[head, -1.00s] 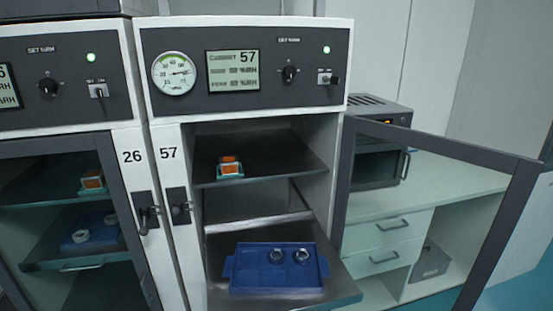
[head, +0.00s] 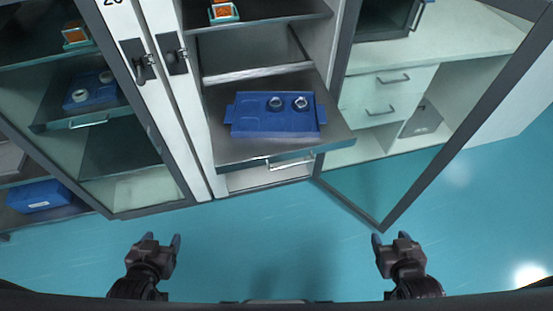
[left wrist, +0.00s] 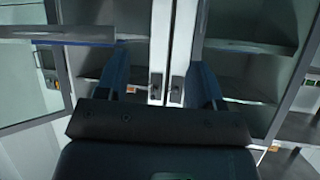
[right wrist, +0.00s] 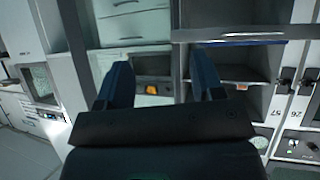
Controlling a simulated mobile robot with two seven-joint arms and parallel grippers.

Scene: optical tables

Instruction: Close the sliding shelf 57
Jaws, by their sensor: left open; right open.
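The sliding shelf (head: 230,152) of cabinet 57 is pulled out of its open cabinet. It carries a blue tray (head: 252,123) with two metal rings on it, and a bar handle (head: 291,164) is on its front edge. The glass-framed door (head: 432,150) of cabinet 57 stands wide open to the right. My left gripper (head: 155,240) is open and empty, low in front of cabinet 26. My right gripper (head: 391,240) is open and empty, in front of the open door's lower end. Both are well apart from the shelf.
Cabinet 26 (head: 160,175) on the left is closed behind glass. An upper fixed shelf (head: 275,12) holds a small orange-and-white item (head: 223,13). A drawer unit (head: 390,85) stands right, behind the open door. The teal floor (head: 270,235) before the shelf is clear.

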